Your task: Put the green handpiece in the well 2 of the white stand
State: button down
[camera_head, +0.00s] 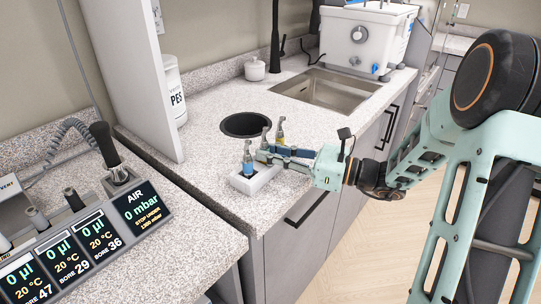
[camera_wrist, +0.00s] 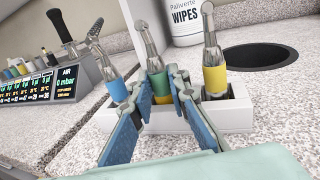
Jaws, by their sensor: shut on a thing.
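The white stand (camera_head: 262,181) sits on the speckled counter near its front edge; it also shows in the wrist view (camera_wrist: 235,117). A blue-banded handpiece (camera_wrist: 117,88) stands upright at its left. A yellow-banded handpiece (camera_wrist: 214,78) stands upright at its right. The green handpiece (camera_wrist: 160,86) is upright between these two, over the middle of the stand. My gripper (camera_wrist: 160,92) is shut on its green band, one finger on each side; it also shows in the head view (camera_head: 264,154). The fingers hide its lower end, so I cannot tell whether it is seated in the well.
A round black opening (camera_head: 246,125) lies in the counter behind the stand, with a sink (camera_head: 325,91) farther back. A white wipes tub (camera_head: 174,92) stands by the partition. A dental control unit (camera_head: 90,240) is on the left counter, across a gap.

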jog(key=c, duration=1.8)
grip_release()
jog(key=shift+c, duration=0.2)
jog(key=shift+r, duration=0.1)
jog(key=p+v, duration=0.1)
jog(key=v, duration=1.1)
